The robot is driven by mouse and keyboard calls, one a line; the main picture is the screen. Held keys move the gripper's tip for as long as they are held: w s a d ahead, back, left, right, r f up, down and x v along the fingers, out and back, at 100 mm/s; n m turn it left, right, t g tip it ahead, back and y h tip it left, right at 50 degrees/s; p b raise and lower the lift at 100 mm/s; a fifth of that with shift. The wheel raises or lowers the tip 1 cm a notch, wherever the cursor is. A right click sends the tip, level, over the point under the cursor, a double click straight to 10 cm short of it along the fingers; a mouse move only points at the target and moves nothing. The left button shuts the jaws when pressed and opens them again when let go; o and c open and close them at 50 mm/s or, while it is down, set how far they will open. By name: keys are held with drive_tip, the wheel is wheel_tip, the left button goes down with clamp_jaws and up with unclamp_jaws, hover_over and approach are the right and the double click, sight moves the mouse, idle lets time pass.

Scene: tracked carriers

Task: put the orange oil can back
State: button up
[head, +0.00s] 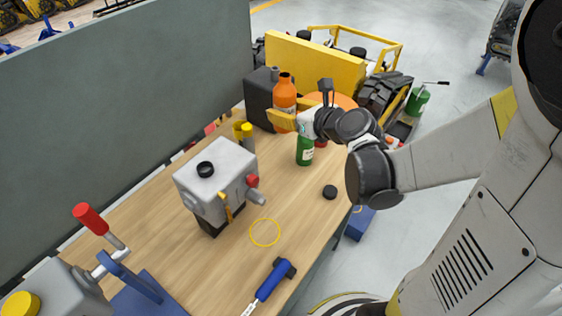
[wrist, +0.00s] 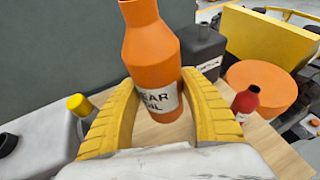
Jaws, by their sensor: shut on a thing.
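The orange oil can (head: 285,95) is a bottle with a narrow neck and stands upright near the far end of the workbench. In the wrist view the orange oil can (wrist: 150,45) carries a white label with partly hidden black letters. My gripper (head: 283,120) reaches it from the right, and its yellow fingers are closed around the can's lower body, one on each side, as the wrist view also shows (wrist: 163,103). Whether the can's base touches the bench cannot be told. A thin yellow ring (head: 265,232) is marked on the bench nearer to me, with nothing inside it.
The wooden bench (head: 290,205) has free room around the ring. A grey machine housing (head: 215,175) stands left of it, a blue-handled tool (head: 270,282) in front and a black cap (head: 330,191) to the right. A green bottle (head: 304,152) and dark canister (head: 259,100) flank my gripper.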

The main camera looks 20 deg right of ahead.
drive_tip(key=s+d+f+n+g+y+b, duration=0.5)
drive_tip(key=d+f+n+g+y, duration=0.3)
drive_tip(key=d+f, duration=0.35)
drive_tip(key=shift+n+t, duration=0.5)
drive_tip(key=shift+t, duration=0.1)
drive_tip(key=b+x, duration=0.1)
drive_tip(key=x, duration=0.3)
drive_tip(key=s+f+b+x, duration=0.1)
drive_tip(key=x, duration=0.4)
drive_tip(key=f+b+x, duration=0.1)
drive_tip(key=b+x, duration=0.1)
drive_tip(key=x, duration=0.2)
drive_tip(key=shift+s+f, duration=0.15)
drive_tip(key=shift+s, duration=0.1)
wheel_tip(320, 180, down, 4)
drive_tip(key=shift+a+f+b, duration=0.1)
drive_tip(key=shift+b, duration=1.1)
drive_tip(key=o, duration=1.4)
